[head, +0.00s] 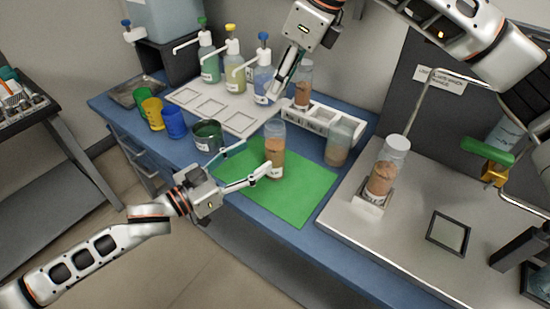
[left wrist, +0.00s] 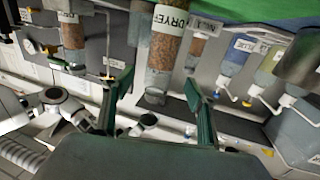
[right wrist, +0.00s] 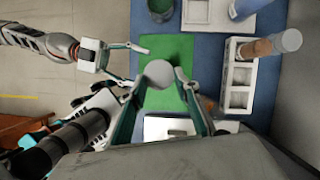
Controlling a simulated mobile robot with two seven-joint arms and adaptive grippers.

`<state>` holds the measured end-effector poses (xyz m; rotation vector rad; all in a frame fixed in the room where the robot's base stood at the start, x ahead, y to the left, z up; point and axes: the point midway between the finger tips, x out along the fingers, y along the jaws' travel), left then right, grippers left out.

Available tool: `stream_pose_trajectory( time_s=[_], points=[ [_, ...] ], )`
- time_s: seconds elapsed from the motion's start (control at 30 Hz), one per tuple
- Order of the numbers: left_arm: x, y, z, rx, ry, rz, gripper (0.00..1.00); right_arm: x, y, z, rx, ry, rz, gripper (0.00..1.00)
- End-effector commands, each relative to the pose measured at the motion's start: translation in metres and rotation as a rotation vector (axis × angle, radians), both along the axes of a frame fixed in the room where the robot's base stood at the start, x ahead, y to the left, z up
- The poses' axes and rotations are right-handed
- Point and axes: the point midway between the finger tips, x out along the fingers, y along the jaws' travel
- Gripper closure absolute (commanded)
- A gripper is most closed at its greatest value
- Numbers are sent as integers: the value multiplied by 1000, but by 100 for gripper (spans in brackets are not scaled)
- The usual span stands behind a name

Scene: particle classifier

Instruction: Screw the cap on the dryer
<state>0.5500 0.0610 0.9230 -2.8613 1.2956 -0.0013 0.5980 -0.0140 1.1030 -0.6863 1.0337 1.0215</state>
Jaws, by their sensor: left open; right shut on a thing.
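The dryer bottle (head: 275,150), a clear jar with orange-brown grains, stands upright on the green mat (head: 300,190). Its "DRYER" label faces me in the left wrist view (left wrist: 168,40). My left gripper (head: 262,174) is open, low beside the bottle, with its fingers pointing at it; the bottle shows between the fingers in the left wrist view. My right gripper (head: 274,92) is above and behind the bottle, apart from it. A pale round disc, seemingly the cap (right wrist: 159,74), is between its fingertips. The right wrist view does not show the bottle clearly.
A white rack (head: 318,127) with a jar in it stands behind the mat, and another jar (head: 340,146) is at its right end. Dispenser bottles (head: 232,65) stand at the back. Coloured cups (head: 174,123) are at left. A further jar (head: 383,180) is on the scale at right.

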Motion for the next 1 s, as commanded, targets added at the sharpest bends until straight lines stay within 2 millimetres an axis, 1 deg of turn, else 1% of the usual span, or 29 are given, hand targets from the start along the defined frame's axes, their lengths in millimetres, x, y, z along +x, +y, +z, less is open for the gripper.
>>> stream_pose_trajectory(
  time_s=[0.03, 0.1, 0.3, 0.5, 0.7, 0.93, 0.97, 1.0],
  points=[
    [7, -8, 1, -2, -2, 0, 43, 0, 0, 0, 0, 0, 0, 75],
    [16, -18, 1, -3, -1, -1, 43, 0, 0, 0, 0, 0, 0, 75],
    [37, -43, 1, -2, -1, -1, 43, 0, 0, 0, 0, 0, 0, 75],
    [52, -59, 0, -1, 0, -1, 43, 0, 0, 0, 0, 0, 1, 75],
    [57, -65, -1, 0, 1, 0, 43, 0, 0, 0, 0, 0, 0, 75],
    [57, -65, -1, 0, 1, 0, 43, 0, 0, 0, 0, 0, 1, 75],
    [57, -65, 0, 0, 1, 0, 45, 0, 0, 0, 0, 0, 1, 75],
    [57, -65, -1, 0, 1, 0, 56, 0, 0, 0, 0, 0, 1, 75]
  ],
)
